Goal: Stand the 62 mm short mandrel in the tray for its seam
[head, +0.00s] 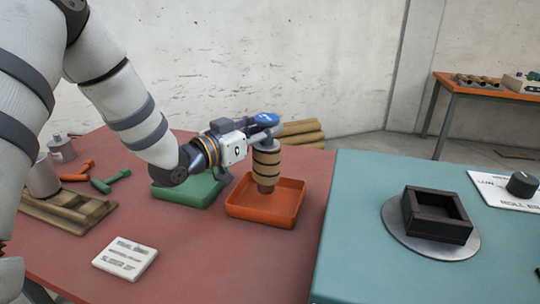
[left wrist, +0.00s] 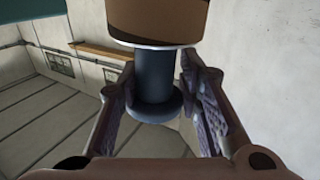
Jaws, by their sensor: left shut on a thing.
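The mandrel (head: 266,164) is a brown cylinder with dark bands and a narrower lower end. It hangs about upright over the orange tray (head: 236,210), and its lower end overlaps the tray's inside in the head view. I cannot tell whether it touches the floor. My left gripper (head: 266,140) is shut on the mandrel's upper end. In the left wrist view, a dark blue-grey neck with a flange (left wrist: 153,102) is between the fingers, and the brown body (left wrist: 160,22) is beyond. A green tray (head: 190,197) is beside the orange one, partly behind my arm. My right gripper is not in view.
A wooden rack (head: 65,214), a grey can and orange and green tools lie at the left. A white card (head: 125,258) lies in front. Rolls (head: 300,132) are behind the orange tray. The teal table (head: 360,190) at right holds a black square box (head: 437,226) on a disc.

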